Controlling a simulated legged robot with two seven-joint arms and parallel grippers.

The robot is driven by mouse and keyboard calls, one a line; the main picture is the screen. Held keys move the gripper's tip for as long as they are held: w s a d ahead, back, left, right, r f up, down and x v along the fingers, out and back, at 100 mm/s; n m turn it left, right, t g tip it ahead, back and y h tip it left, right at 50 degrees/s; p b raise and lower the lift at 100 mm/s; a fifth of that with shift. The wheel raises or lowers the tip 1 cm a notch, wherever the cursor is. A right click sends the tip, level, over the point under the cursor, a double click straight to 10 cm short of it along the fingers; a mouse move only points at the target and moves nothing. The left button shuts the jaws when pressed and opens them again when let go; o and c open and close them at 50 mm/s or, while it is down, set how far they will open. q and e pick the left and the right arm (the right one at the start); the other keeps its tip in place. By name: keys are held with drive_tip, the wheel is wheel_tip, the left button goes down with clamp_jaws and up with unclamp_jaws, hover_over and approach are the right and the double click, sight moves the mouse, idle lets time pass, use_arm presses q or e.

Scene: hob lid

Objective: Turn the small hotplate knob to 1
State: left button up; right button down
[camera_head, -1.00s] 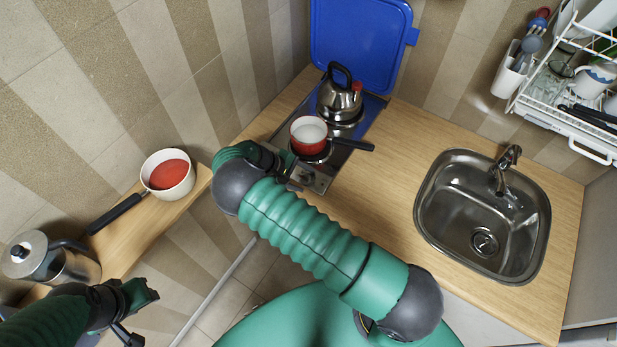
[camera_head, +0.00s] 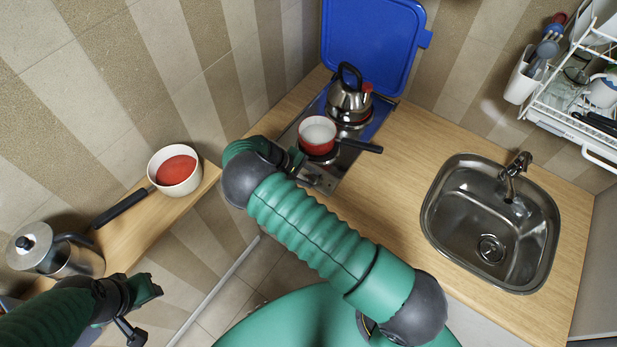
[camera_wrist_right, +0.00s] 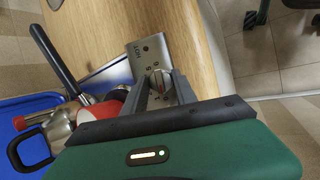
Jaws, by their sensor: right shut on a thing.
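The control panel (camera_wrist_right: 146,52) at the front of the hob shows in the right wrist view, with small printed marks. A round metal knob (camera_wrist_right: 158,80) sits on it between my right gripper's (camera_wrist_right: 161,88) two fingers. The gripper is shut on the knob. I cannot read the knob's setting, and the fingers cover part of the panel. In the head view, my right gripper (camera_head: 290,166) is at the hob's front end, partly hidden by its own arm. My left gripper (camera_head: 148,288) is at lower left, away from the hob; I cannot tell its jaw state.
A red pot (camera_head: 317,135) stands on the front hotplate, its handle pointing right. A kettle (camera_head: 350,97) stands behind it, before the raised blue lid (camera_head: 372,45). The sink (camera_head: 490,220) is at right. A pan (camera_head: 174,171) and a coffee pot (camera_head: 55,252) stand on the left shelf.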

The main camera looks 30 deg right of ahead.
drive_tip(key=m+b, duration=0.1)
drive_tip(key=m+y+b, duration=0.1)
drive_tip(key=shift+s+f+m, duration=0.2)
drive_tip(key=shift+f+m, duration=0.05)
drive_tip(key=shift+m, duration=0.05)
drive_tip(key=shift+r+m+y+b, duration=0.1)
drive_tip(key=shift+m+y+b, duration=0.5)
drive_tip(key=shift+m, duration=0.6)
drive_tip(key=shift+s, duration=0.15)
drive_tip(key=c, duration=1.3)
unclamp_jaws()
drive_tip(key=o, duration=0.3)
drive_tip(key=shift+r, duration=0.15)
drive_tip(key=shift+w, duration=0.2)
